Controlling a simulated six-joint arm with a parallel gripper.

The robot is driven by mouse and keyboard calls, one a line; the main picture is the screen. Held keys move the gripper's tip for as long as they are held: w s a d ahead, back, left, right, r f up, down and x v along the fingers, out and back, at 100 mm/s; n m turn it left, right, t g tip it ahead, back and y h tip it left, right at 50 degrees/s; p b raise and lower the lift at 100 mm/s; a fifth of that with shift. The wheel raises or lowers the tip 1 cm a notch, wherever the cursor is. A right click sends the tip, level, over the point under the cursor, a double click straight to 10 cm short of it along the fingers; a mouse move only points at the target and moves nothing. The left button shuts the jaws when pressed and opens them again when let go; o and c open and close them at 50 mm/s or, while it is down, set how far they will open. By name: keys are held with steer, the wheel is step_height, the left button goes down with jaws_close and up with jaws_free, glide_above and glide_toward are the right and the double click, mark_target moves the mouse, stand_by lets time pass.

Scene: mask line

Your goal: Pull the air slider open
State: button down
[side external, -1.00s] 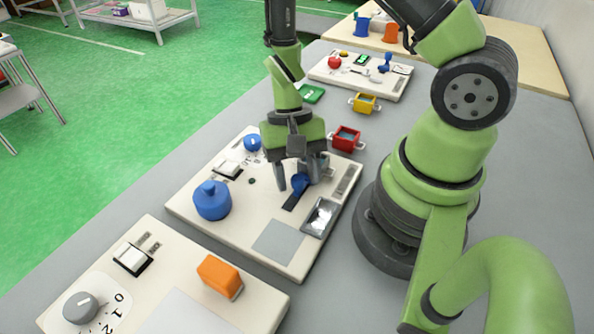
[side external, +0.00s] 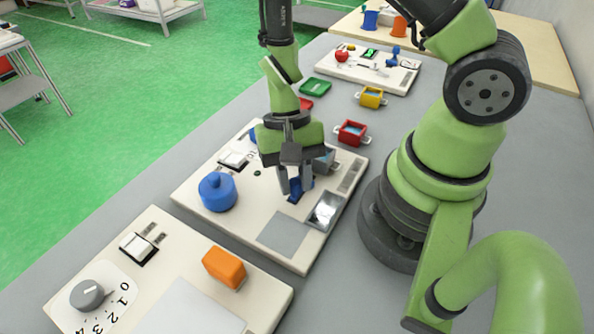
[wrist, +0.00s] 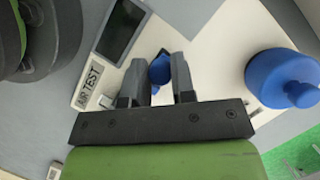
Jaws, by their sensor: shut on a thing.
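The air slider's blue knob (wrist: 160,68) sits between the two fingers of my gripper (wrist: 160,75) in the wrist view. In the side view my gripper (side external: 295,188) is down over the middle panel (side external: 210,205), its fingers closed on the knob. Part of the blue slider (side external: 295,197) shows beneath the fingers; the rest of it and most of its track are hidden. A label reading "AIR TEST" (wrist: 90,84) lies left of the fingers in the wrist view.
A blue round knob (side external: 217,192) stands on the same panel to the left, and a dark glossy window (side external: 326,211) lies to the right. A nearer panel holds an orange block (side external: 224,267) and a grey dial (side external: 87,294).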

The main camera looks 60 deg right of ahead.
steer(key=shift+w+a, duration=0.1)
steer(key=shift+a, duration=0.15)
steer(key=c, duration=1)
jaws_free()
steer(key=shift+d, duration=0.1)
steer(key=v, duration=1)
steer(key=s+r+n+t, duration=0.1)
steer(key=s+r+t, duration=0.1)
steer(key=r, duration=0.4)
steer(key=s+r+n+t, duration=0.2)
steer(key=s+r+t, duration=0.1)
steer(key=r+t, duration=0.2)
steer(key=s+r+n+t+h, duration=0.1)
steer(key=s+r+n+t, duration=0.1)
steer(key=r, duration=0.4)
steer(key=shift+s+d+r+t, duration=0.25)
steer(key=shift+s+r+t, duration=0.1)
steer(key=shift+t, duration=0.35)
